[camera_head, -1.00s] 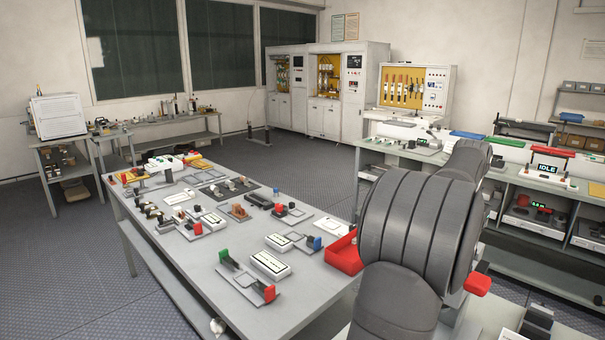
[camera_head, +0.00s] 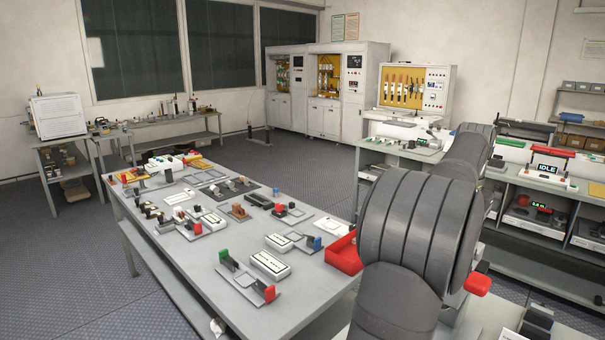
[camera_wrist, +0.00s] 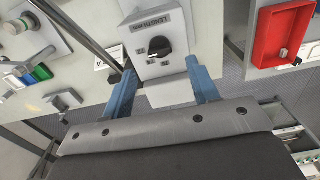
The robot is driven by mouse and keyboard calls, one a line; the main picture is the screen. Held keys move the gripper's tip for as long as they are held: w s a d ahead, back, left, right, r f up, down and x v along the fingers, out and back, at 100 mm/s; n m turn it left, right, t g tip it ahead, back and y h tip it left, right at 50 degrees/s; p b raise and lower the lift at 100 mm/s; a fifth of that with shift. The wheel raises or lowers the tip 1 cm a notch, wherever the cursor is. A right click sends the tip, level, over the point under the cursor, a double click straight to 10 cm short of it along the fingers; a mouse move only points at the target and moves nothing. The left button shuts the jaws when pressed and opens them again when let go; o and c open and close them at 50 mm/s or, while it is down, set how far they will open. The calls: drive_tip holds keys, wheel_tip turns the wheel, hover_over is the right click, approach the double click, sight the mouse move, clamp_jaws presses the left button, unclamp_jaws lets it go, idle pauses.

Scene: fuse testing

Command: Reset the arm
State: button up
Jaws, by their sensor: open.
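My gripper (camera_wrist: 161,72) shows in the wrist view with its two blue fingers spread apart. I see nothing held between them. Beyond the fingertips is a light box with a black rotary knob (camera_wrist: 158,47) and a label that seems to begin with "LENGTH". The distance from the fingertips to this box is hard to tell. In the head view my arm stands at the right front and hides part of the benches behind it. My gripper does not show in that view.
A grey table (camera_head: 205,285) carries several fuse holders and white modules. A red tray (camera_head: 343,254) sits at its right edge, beside my arm. A bench with an "IDLE" display (camera_head: 545,169) stands at the right. Cabinets (camera_head: 325,95) line the back wall. The floor at left is clear.

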wheel_tip(320, 180, up, 12)
wheel_tip(320, 180, down, 18)
drive_tip(key=shift+r, duration=0.25)
drive_tip(key=n, duration=0.3)
drive_tip(key=shift+r, duration=0.1)
drive_tip(key=n, duration=0.4)
drive_tip(key=shift+n, duration=0.4)
drive_tip(key=n, duration=0.4)
drive_tip(key=shift+n, duration=1.8)
